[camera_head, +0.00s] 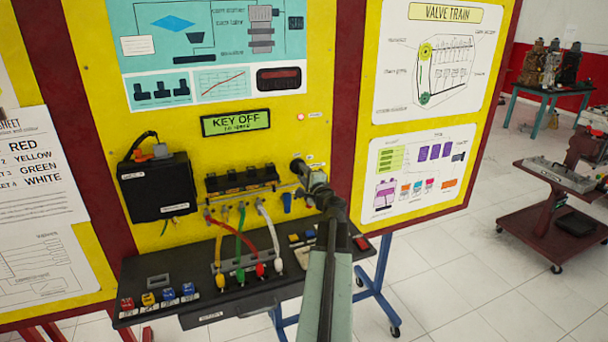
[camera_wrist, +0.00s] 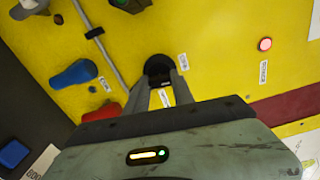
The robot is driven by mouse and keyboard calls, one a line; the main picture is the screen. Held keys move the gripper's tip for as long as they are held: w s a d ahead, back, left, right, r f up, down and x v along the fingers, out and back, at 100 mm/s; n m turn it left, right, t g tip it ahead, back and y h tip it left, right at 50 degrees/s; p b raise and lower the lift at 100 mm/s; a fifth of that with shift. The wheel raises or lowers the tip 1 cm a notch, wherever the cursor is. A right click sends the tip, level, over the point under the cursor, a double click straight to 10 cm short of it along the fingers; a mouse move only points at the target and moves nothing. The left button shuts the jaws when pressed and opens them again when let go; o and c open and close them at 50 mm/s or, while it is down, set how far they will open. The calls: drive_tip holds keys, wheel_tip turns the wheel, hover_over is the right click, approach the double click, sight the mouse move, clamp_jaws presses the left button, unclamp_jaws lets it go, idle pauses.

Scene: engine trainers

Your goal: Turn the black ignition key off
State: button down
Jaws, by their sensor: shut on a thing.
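The black ignition key (camera_wrist: 158,64) is a dark round shape on the yellow panel, at the upper middle of the wrist view. My gripper (camera_wrist: 160,82) is shut on it, with one grey finger on each side. The fingers and the dark colour hide the key's exact angle. In the head view my gripper (camera_head: 308,176) reaches the panel right of the black coil row, and my arm hides part of that area. The green display (camera_head: 236,123) reads "KEY OFF" with a smaller line under it.
A small red lamp (camera_head: 300,117) glows above the key; it also shows in the wrist view (camera_wrist: 264,44). A blue knob (camera_wrist: 75,73) and a red knob (camera_wrist: 108,112) sit left of my fingers. Coloured cables (camera_head: 240,245) plug into the black shelf (camera_head: 190,306) below.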

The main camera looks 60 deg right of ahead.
drive_tip(key=shift+n, duration=0.6)
drive_tip(key=c, duration=1.1)
unclamp_jaws()
drive_tip(key=shift+s, duration=0.1)
drive_tip(key=v, duration=0.7)
drive_tip(key=shift+s+a, duration=0.25)
drive_tip(key=shift+a, duration=0.05)
